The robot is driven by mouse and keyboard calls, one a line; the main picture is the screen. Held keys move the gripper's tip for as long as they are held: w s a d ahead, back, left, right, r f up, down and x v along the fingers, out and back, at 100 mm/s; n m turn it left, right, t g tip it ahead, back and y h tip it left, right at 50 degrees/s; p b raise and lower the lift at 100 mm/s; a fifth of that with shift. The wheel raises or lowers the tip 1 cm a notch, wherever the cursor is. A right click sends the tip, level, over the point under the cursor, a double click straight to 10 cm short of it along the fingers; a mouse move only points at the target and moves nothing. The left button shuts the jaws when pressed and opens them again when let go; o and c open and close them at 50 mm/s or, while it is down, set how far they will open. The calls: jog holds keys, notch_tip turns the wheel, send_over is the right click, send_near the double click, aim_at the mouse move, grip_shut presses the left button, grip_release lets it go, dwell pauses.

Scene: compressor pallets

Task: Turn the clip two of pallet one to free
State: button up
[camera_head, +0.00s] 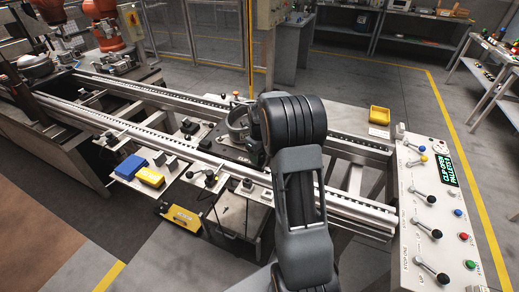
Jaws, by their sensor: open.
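A dark pallet (224,146) sits on the conveyor rails near the middle of the view, left of my arm. A grey round compressor part (236,122) stands on it. Small white lettering on the pallet's front part seems to begin with "CLIP", but the rest is hidden by my arm. I cannot make out clip two or which way it is turned. My black and grey arm rises from the bottom and covers the pallet's right side.
A control panel (410,215) with levers, buttons and a lit green display (446,170) stands at the right. A blue bin (130,167) and a yellow bin (150,178) sit on the front shelf. Another yellow bin (379,115) lies behind the rails (350,150). Orange robots (103,25) stand at back left.

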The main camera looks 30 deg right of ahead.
notch_tip(320, 180, up, 14)
dwell(0.5)
jog(key=shift+f, duration=0.15)
dwell(0.3)
